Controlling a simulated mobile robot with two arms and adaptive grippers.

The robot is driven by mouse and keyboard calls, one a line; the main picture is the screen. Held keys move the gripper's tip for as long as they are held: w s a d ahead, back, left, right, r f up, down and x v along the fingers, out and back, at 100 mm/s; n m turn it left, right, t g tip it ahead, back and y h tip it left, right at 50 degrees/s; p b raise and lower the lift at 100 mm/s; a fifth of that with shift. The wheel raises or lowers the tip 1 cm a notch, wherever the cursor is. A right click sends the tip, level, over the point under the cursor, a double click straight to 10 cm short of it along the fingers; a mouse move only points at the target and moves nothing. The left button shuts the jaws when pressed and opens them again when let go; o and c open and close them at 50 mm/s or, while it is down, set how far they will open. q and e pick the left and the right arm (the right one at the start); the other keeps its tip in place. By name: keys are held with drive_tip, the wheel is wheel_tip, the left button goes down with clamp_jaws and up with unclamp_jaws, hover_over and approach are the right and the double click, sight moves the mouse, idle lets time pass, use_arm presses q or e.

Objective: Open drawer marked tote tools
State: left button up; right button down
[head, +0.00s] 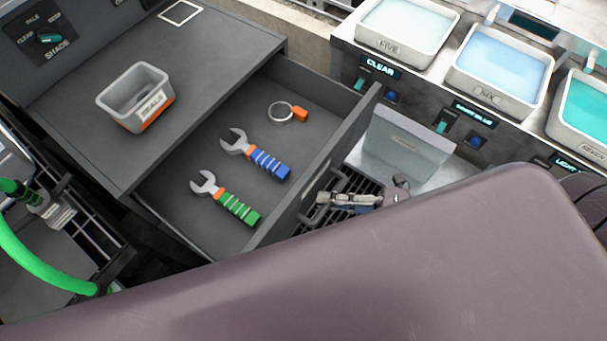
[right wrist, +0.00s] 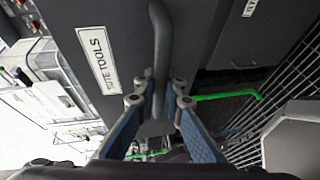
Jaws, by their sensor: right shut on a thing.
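The tote tools drawer (head: 322,160) is grey and stands open in the head view. Inside it lie a blue-handled wrench (head: 262,158), a green-handled wrench (head: 232,203) and a ring with an orange tag (head: 290,112). In the right wrist view the drawer front (right wrist: 123,20) carries a white TOTE TOOLS label (right wrist: 98,60) and a dark bar handle (right wrist: 159,50). My right gripper (right wrist: 159,96) is shut on the handle, its fingers on either side of the bar. In the head view my right gripper (head: 350,198) is at the outer face of the drawer front. My left gripper is not in view.
A grey bin with an orange base (head: 135,98) sits on the cabinet top (head: 180,50). Trays of pale and blue liquid (head: 500,72) stand at the upper right. A green hose (head: 35,260) is at the left. My arm covers the lower part of the head view.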

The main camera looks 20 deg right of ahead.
drive_tip(key=s+d, duration=0.4)
drive_tip(key=s, duration=0.2)
drive_tip(key=shift+d, duration=0.25)
drive_tip(key=c, duration=2)
unclamp_jaws()
drive_tip(key=v, duration=1.2)
drive_tip(key=shift+s, duration=0.1)
